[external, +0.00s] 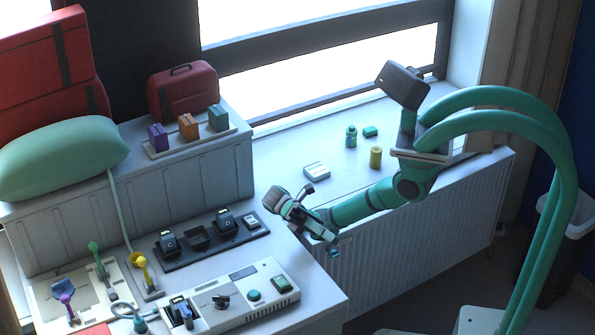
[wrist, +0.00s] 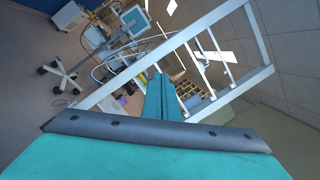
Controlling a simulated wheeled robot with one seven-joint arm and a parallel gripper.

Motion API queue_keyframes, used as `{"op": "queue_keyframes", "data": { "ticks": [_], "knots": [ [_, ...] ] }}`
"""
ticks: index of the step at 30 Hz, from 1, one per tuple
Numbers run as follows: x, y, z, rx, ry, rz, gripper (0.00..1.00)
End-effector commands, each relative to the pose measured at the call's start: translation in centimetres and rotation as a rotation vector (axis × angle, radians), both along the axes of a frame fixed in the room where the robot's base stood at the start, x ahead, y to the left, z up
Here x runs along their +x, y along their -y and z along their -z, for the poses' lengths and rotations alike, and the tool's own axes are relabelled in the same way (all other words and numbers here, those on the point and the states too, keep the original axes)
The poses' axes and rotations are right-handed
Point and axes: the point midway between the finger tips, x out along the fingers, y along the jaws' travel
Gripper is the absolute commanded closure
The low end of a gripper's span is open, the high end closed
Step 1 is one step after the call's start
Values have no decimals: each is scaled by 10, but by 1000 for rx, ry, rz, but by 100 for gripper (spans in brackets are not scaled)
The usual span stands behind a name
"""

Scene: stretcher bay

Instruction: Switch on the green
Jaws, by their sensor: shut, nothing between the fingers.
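A green lever with a round knob (external: 94,247) stands on a pale panel (external: 45,300) at the lower left in the external view. A yellow lever (external: 138,260) is on its right and a purple one (external: 64,289) on its left. I cannot tell whether any of these is on. My gripper (external: 334,251) is shut and empty, right of the control box and apart from all controls. Its shut fingers show in the wrist view (wrist: 161,97).
A dark tray of black switches (external: 210,238) lies behind the control box. Purple, orange and teal blocks (external: 188,126) stand on the grey ledge. Green and yellow small items (external: 376,157) are on the windowsill. A radiator (external: 420,215) is below the sill.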

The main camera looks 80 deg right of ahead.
Motion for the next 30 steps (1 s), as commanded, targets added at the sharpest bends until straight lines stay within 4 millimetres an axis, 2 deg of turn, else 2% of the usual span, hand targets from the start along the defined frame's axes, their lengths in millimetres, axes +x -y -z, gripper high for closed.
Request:
{"op": "queue_keyframes", "data": {
  "ticks": [7, 14, 23, 30],
  "knots": [
    [2, -13, 31, -65, 322, -6, 100],
    [16, -15, 63, -131, 610, -36, 100],
    [54, -3, 99, -242, 969, -115, 100],
    [96, 19, 117, -352, 1234, -209, 100]
  ]
}}
